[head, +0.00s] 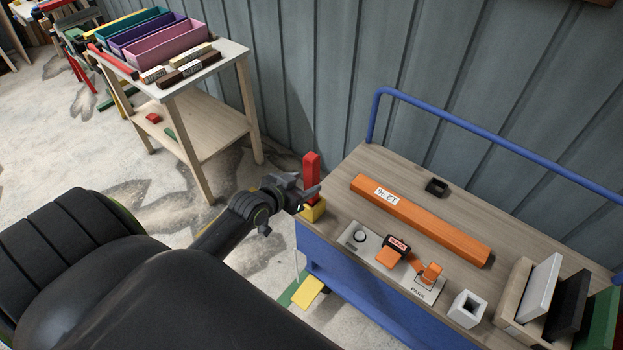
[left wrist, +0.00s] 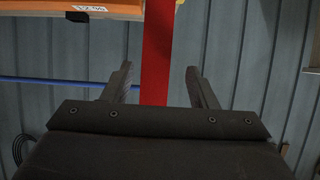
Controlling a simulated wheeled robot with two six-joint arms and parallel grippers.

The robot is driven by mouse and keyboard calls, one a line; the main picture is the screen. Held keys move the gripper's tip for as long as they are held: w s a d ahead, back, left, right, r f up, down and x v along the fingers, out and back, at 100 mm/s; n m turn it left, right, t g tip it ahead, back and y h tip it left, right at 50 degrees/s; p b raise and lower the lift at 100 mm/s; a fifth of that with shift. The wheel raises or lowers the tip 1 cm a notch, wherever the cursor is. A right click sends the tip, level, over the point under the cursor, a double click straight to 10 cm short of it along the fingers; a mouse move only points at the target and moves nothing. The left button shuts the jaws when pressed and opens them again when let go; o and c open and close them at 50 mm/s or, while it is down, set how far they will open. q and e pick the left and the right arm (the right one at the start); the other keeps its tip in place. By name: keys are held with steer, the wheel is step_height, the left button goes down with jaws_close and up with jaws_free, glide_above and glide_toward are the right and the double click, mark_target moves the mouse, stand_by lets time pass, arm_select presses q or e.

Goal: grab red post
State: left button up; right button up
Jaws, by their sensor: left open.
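The red post (head: 311,166) stands upright in a yellow base (head: 314,210) at the left corner of the wooden cart top. My left gripper (head: 308,196) is at the lower part of the post, just above the yellow base. In the left wrist view the red post (left wrist: 157,55) runs between the two spread fingers of my left gripper (left wrist: 159,72), with a gap on each side. The left gripper is open and holds nothing. Its fingers partly hide the lower post in the head view. My right gripper is not in view.
The blue cart's top carries an orange bar (head: 420,218), a control panel (head: 390,262), a small black holder (head: 437,187) and a white square tube (head: 467,309). A blue rail (head: 480,130) runs along the back. A side table (head: 235,60) with coloured bins stands at upper left.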

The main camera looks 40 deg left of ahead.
arm_select(q)
steer(key=x, duration=0.5)
steer(key=shift+d+r, duration=0.1)
steer(key=shift+d, duration=0.15)
steer(key=c, duration=1.1)
